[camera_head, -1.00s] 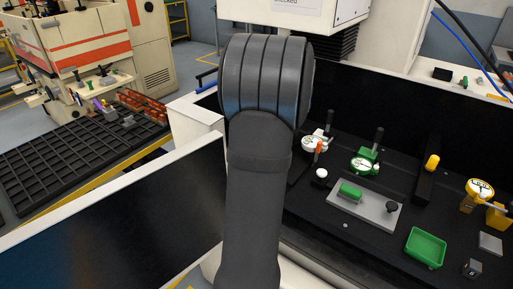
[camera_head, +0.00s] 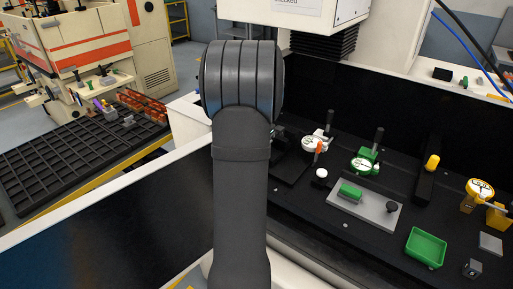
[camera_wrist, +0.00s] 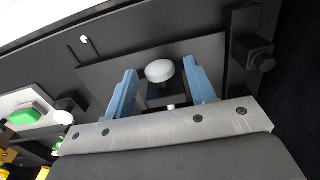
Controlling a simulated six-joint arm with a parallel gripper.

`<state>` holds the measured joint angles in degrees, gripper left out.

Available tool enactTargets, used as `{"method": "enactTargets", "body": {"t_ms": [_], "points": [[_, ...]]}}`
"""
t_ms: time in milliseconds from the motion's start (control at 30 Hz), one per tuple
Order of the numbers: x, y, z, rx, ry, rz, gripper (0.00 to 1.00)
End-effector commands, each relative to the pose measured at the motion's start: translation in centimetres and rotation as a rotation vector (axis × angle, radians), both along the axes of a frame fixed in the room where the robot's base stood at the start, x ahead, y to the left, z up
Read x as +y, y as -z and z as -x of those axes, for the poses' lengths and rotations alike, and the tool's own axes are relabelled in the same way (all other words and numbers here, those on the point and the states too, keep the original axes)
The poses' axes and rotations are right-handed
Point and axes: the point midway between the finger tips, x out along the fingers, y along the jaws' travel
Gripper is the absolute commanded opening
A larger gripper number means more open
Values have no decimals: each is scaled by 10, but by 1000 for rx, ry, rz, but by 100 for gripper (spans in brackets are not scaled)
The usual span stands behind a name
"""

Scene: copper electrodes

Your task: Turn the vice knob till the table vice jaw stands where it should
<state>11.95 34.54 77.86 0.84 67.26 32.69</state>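In the wrist view a pale round knob (camera_wrist: 160,71) stands on a dark plate (camera_wrist: 210,58); it looks like the vice knob. My gripper (camera_wrist: 159,69) has its two blue fingers on either side of it, with a visible gap to each finger. The gripper is open and holds nothing. A dark block (camera_wrist: 252,52) with a round black end stands to the right of the fingers; I cannot tell whether it is the vice jaw. In the head view my arm hides the knob and my gripper.
In the head view, a grey plate (camera_head: 385,217) carries a green block (camera_head: 350,192), beside a white ball (camera_head: 321,173). Two dial gauges (camera_head: 315,144) (camera_head: 364,165) stand behind. A green tray (camera_head: 426,247) and a yellow gauge (camera_head: 478,190) are at right. A dark wall stands in front.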

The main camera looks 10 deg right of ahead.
Motion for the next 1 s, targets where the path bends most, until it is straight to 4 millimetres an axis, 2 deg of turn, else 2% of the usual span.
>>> {"method": "enactTargets", "body": {"t_ms": [267,800,1000], "points": [[-1,-3,0,-3,0,0,50],[-2,-54,0,-6,0,1,50],[-2,-61,0,-2,0,1,50]]}}
